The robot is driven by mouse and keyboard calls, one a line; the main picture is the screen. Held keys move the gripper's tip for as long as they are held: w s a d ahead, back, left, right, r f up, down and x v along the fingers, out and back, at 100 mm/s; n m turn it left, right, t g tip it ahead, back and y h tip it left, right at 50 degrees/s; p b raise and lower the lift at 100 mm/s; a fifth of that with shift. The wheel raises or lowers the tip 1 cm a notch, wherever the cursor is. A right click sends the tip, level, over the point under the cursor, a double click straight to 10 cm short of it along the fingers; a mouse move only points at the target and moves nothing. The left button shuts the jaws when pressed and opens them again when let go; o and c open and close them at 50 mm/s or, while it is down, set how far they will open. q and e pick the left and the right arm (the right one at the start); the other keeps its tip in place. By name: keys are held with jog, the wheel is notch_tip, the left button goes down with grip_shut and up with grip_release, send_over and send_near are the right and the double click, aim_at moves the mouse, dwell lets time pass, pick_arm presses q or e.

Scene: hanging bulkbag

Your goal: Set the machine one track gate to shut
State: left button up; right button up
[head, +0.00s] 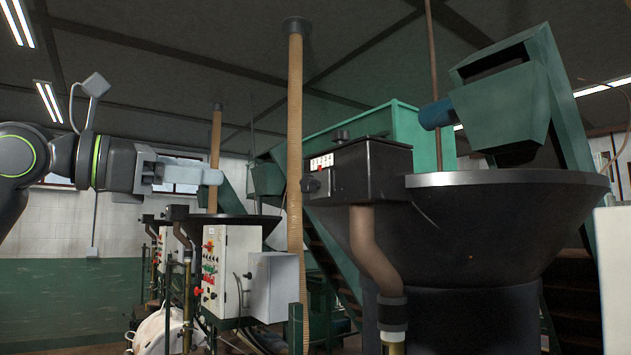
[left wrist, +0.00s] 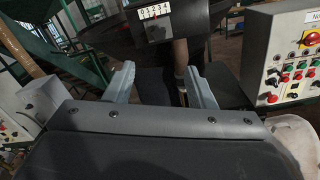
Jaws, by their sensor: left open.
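A white numbered scale (head: 321,162) with a small red mark sits on the dark box (head: 372,170) beside the large dark hopper (head: 480,225). The mark's exact setting is too small to read. In the left wrist view a numbered scale (left wrist: 154,12) shows at the top, beyond the fingers; I cannot tell whether it is the same one. My left gripper (head: 217,177) is raised at the left of the head view, pointing right, well apart from the near box. In the wrist view its fingers (left wrist: 161,88) are spread with nothing between them. My right gripper is out of view.
A control cabinet (head: 218,262) with red knobs and a grey box (head: 273,285) stand below my left gripper. A tan vertical pipe (head: 295,150) rises between the gripper and the near hopper. A control panel (left wrist: 291,60) shows at the right of the wrist view.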

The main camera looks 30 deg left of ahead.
aim_at(304, 184)
pick_arm(q)
jog(key=p+x, duration=1)
jog(key=x, duration=0.5)
jog(key=shift+w+a+r, duration=0.1)
jog(key=shift+a+r, duration=0.05)
jog(key=shift+p+x, duration=0.5)
jog(key=shift+x, duration=0.45)
jog(key=c, duration=0.9)
grip_shut()
